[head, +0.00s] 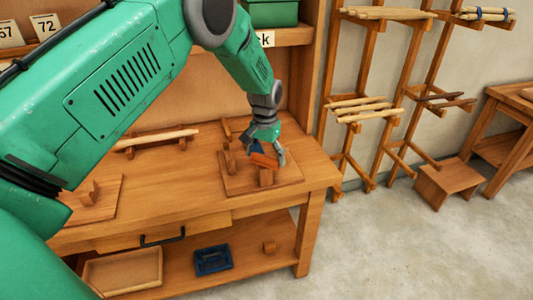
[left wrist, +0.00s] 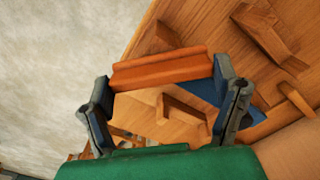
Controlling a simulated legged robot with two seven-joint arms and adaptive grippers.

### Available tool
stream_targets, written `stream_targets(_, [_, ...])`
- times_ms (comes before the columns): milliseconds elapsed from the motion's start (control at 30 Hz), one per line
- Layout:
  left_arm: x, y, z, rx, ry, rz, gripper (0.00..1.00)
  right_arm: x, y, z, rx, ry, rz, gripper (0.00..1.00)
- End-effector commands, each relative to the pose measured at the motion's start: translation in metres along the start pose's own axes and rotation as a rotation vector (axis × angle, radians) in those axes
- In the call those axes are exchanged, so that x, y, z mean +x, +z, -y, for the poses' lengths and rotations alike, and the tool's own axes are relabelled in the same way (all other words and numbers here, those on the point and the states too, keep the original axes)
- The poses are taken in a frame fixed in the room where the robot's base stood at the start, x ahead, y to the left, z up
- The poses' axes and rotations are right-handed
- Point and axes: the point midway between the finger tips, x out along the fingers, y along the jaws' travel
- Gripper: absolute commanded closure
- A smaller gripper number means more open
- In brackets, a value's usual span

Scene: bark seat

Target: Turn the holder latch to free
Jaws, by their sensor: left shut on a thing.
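The holder (head: 288,176) is a wooden board with upright wooden blocks, on the right end of the workbench. An orange-brown bar, seemingly the latch (head: 264,160), lies over the holder in the head view. It also shows in the left wrist view (left wrist: 160,71), spanning between the two fingers. My left gripper (head: 267,153) comes down from above and is shut on this latch, one finger at each end. A flat blue piece (left wrist: 206,95) lies behind the latch in the left wrist view. How the latch meets the blocks is hidden. My right gripper is not in view.
The workbench (head: 185,190) carries a stick on a rest (head: 160,138) at the back and another board with a block (head: 90,200) at the left. A blue tray (head: 212,260) and a wooden tray (head: 125,270) are on the lower shelf. Wooden racks (head: 375,110) stand to the right.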

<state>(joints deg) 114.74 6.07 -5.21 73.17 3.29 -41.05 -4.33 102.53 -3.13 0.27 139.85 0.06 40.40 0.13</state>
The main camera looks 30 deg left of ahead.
Motion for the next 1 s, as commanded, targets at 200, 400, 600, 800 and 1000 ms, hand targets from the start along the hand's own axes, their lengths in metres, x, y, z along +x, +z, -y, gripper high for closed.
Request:
stream_targets(200, [0.005,0.007,0.000,-0.204,-0.002,0.019,0.47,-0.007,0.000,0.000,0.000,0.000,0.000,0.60])
stream_targets(400, [0.006,0.007,-0.001,-0.390,-0.003,0.020,0.47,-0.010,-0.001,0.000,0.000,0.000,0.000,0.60])
stream_targets(600, [0.006,0.007,-0.002,-0.551,-0.004,0.021,0.47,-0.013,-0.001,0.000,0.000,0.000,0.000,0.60])
stream_targets(800, [0.006,0.007,-0.002,-0.673,-0.004,0.021,0.47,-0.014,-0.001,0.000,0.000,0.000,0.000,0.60])
stream_targets(1000, [0.007,0.007,-0.002,-0.745,-0.004,0.021,0.47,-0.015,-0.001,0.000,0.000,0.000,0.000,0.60])
